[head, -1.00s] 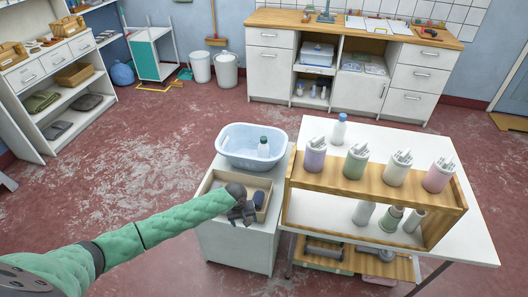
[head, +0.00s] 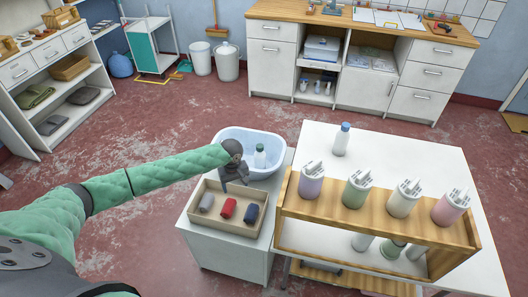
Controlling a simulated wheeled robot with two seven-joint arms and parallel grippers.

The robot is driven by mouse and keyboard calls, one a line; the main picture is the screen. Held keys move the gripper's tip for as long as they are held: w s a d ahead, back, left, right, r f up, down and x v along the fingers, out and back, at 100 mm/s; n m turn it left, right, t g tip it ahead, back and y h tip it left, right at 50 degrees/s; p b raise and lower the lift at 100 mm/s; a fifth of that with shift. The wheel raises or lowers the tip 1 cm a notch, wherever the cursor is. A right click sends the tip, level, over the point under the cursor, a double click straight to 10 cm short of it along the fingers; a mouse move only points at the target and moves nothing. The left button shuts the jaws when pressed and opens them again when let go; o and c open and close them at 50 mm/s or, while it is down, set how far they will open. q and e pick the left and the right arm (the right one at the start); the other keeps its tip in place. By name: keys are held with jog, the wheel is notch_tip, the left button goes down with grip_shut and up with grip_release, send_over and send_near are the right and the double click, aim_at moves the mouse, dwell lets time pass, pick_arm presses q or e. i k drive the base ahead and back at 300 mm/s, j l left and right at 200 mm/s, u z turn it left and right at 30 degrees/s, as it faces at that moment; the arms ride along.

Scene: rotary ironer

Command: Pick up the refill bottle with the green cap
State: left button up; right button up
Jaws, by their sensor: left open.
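The refill bottle with the green cap (head: 260,158) stands in the light blue basin (head: 276,168), a pale bottle with its lower end partly hidden by the basin's near wall. My left gripper (head: 236,178) is open and empty, fingers pointing down. In the picture it lies over the basin's left front rim, just left of the bottle and apart from it. A similar white bottle with a blue cap (head: 341,140) stands on the white table. My right gripper is out of view.
A wooden tray (head: 203,224) with grey, red and dark blue rolled items sits in front of the basin on the white cabinet (head: 228,258). Right of it, a wooden rack (head: 375,222) holds several coloured canisters on the white table (head: 425,165).

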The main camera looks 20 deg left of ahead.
aim_at(260, 157)
jog(key=i, duration=1)
